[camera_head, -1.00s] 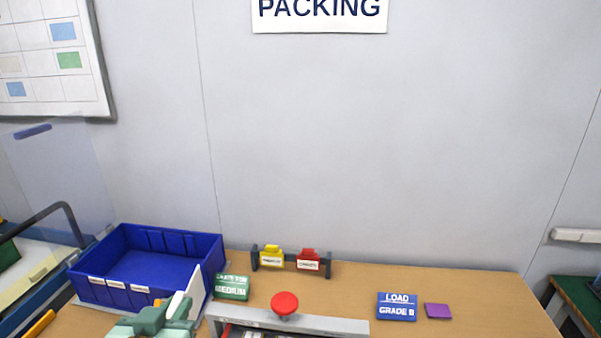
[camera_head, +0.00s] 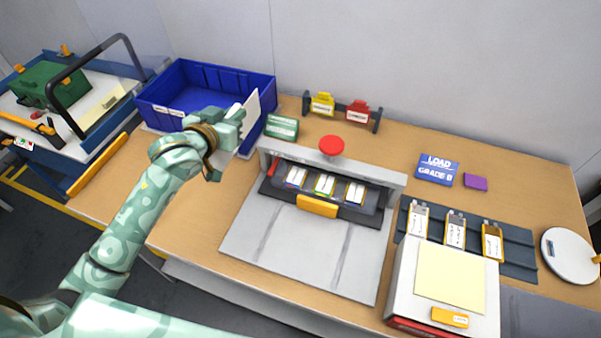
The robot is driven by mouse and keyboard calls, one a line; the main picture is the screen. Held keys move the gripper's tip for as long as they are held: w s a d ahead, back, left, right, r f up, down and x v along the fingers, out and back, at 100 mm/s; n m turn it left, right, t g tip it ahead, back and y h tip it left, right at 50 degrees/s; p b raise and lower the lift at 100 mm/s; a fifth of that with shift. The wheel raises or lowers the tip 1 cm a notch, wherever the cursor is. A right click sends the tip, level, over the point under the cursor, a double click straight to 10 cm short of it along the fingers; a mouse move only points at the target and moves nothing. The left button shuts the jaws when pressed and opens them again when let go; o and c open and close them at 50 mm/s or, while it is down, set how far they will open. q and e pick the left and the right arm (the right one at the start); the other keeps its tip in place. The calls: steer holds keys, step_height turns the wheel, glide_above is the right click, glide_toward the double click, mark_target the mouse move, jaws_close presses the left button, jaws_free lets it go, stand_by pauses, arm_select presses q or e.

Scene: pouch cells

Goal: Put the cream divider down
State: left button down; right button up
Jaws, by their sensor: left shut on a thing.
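The cream divider (camera_head: 253,108) is a thin pale plate, standing upright and slightly tilted at the right end of the blue bin. My left gripper (camera_head: 232,128) is shut on it. The gripper hides the divider's lower left part, and I cannot tell whether the divider touches the bin or the table. The blue bin (camera_head: 158,114) is open-topped, with white labels on its front, and its visible inside looks empty. My right gripper is not in view.
A green MEDIUM block (camera_head: 282,127) stands just right of the divider. A grey press with a red button (camera_head: 332,145) holds several cells at centre. Yellow and red tags (camera_head: 340,108) hang on a rack behind. Bare wooden table (camera_head: 215,215) lies left of the press.

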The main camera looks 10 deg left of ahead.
arm_select(q)
step_height(320, 180, down, 18)
steer(key=b, duration=0.7)
steer(key=shift+f, duration=0.15)
steer(key=c, duration=1.4)
jaws_free()
